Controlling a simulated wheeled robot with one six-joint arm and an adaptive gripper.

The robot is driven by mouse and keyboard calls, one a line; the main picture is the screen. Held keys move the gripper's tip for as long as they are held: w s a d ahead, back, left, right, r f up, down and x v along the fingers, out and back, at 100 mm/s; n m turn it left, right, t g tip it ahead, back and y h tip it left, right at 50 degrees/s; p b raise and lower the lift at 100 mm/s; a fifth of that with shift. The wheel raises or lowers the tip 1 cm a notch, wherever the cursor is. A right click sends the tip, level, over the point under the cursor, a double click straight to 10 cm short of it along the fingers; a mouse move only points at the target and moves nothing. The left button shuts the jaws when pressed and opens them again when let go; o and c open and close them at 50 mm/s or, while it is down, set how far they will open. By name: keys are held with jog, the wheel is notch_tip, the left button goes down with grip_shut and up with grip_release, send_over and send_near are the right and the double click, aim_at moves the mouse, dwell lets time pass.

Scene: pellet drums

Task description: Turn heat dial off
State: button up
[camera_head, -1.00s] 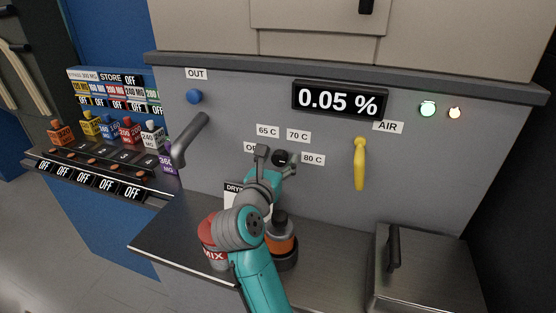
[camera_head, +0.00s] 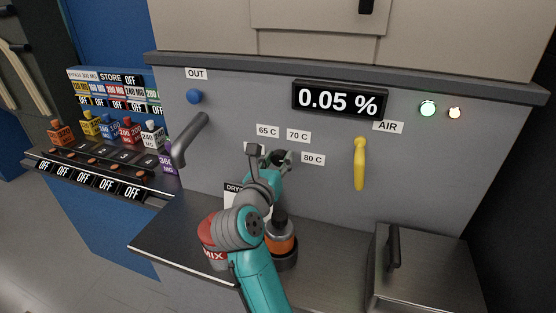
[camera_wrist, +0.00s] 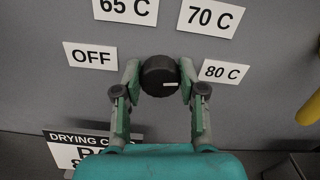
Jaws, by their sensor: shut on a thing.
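The heat dial is a round black knob (camera_wrist: 158,77) on the grey panel, with a short white mark on its right part, on the side of the 80 C label (camera_wrist: 223,72). The OFF label (camera_wrist: 93,57) is left of the dial; 65 C (camera_wrist: 127,9) and 70 C (camera_wrist: 211,16) are above it. My gripper (camera_wrist: 159,72) is shut on the dial, one finger on each side. In the head view, my gripper (camera_head: 270,154) is at the panel and partly hides the dial and nearly all of the OFF label.
A yellow AIR handle (camera_head: 359,163) is right of the dial and a grey lever (camera_head: 190,138) is left. On the steel counter (camera_head: 180,237) below, a red MIX can (camera_head: 208,240) and an orange-banded bottle (camera_head: 281,240) stand beside my arm. A drying card (camera_wrist: 75,146) is below the dial.

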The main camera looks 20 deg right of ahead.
jog(key=n, duration=0.4)
jog(key=shift+n, duration=0.3)
jog(key=n, duration=0.4)
jog(key=shift+a+f+n, duration=0.1)
jog(key=shift+n, duration=0.2)
jog(key=n, duration=0.4)
jog(key=shift+w+f+n, duration=0.1)
jog(key=shift+n, duration=0.2)
jog(key=n, duration=0.8)
jog(key=shift+f, duration=0.15)
jog(key=n, duration=0.3)
jog(key=shift+n, duration=0.4)
jog(key=n, duration=0.6)
jog(key=shift+f+n, duration=0.1)
jog(key=shift+n, duration=0.2)
